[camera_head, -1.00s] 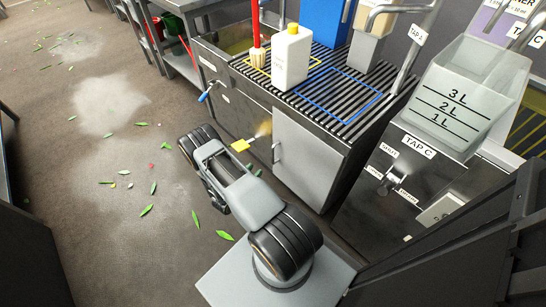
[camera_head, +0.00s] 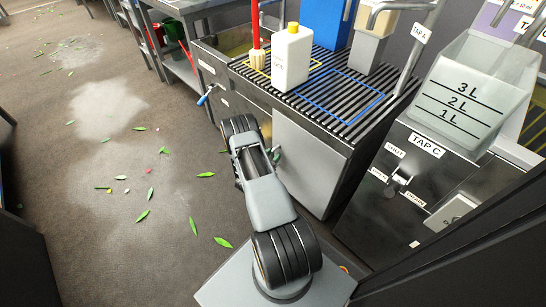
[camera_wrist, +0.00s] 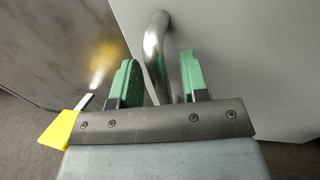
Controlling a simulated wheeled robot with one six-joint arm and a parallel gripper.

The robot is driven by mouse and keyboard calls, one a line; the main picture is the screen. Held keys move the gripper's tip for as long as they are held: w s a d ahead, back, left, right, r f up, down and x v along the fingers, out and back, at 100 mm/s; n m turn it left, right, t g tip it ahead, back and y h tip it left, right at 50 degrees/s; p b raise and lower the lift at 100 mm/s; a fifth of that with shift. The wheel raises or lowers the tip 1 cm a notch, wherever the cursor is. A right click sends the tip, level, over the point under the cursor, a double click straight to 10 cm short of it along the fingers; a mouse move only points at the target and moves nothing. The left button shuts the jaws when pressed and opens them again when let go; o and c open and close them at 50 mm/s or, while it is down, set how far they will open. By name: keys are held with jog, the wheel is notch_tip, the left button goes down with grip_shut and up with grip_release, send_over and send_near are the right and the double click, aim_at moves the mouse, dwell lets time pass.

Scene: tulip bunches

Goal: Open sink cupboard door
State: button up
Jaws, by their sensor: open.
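The sink cupboard door (camera_head: 312,168) is a plain grey panel on the front of the sink unit, and it looks shut. It fills the right of the wrist view (camera_wrist: 258,60). Its curved metal bar handle (camera_wrist: 154,45) stands between the two green fingers of my gripper (camera_wrist: 159,88). The fingers are apart on either side of the handle, nearer the left finger, and I cannot tell whether either touches it. In the head view my gripper (camera_head: 275,155) is at the door's left edge, and my arm hides most of the handle.
A yellow tag (camera_wrist: 60,129) on a metal piece sits left of my gripper. A white bottle (camera_head: 292,58) and a red-handled brush (camera_head: 256,50) stand on the ribbed drainer (camera_head: 330,100). A blue-handled lever (camera_head: 206,95) sticks out at left. Leaves lie on the open floor.

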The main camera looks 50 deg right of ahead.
jog(key=shift+d, duration=0.2)
grip_shut()
dwell(0.3)
